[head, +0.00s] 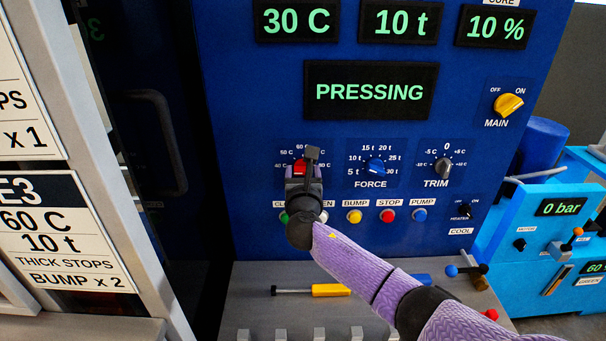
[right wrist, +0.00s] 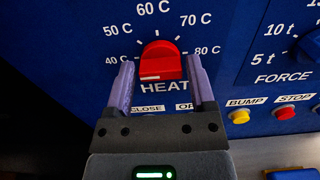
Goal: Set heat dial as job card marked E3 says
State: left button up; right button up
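The job card marked E3 (head: 62,232) at the left of the head view reads 60 C, 10 t, THICK STOPS, BUMP x 2. The red heat dial (right wrist: 160,60) sits on the blue panel, with marks from 40 C to 80 C visible around it and 60 C at the top. A white line shows low on its face; I cannot tell exactly which mark it points to. My right gripper (right wrist: 160,72) is open, with one finger on each side of the dial; contact is unclear. In the head view, my right gripper (head: 304,172) mostly hides the dial. My left gripper is out of view.
Displays read 30 C (head: 297,20), 10 t (head: 399,22), 10 % and PRESSING (head: 370,91). The force dial (head: 376,166) and trim dial (head: 443,168) are to the right. Bump (head: 354,216) and stop (head: 387,216) buttons sit below, close to my right arm.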

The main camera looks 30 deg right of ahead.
grip_shut()
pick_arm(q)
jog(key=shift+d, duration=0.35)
pick_arm(e)
jog(key=shift+m, duration=0.4)
jog(key=m, duration=0.4)
jog(key=shift+f+b, duration=0.15)
jog(key=shift+b, duration=0.15)
jog(key=m, duration=0.2)
jog(key=shift+s+d+m+b, duration=0.1)
jog(key=shift+m+b, duration=0.2)
jog(key=shift+m, duration=0.1)
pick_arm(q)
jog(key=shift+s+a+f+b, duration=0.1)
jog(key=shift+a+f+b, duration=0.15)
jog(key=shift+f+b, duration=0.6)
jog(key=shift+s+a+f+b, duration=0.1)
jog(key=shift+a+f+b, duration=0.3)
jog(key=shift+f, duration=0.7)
pick_arm(e)
jog(key=shift+f+m, duration=0.2)
jog(key=shift+m, duration=4.9)
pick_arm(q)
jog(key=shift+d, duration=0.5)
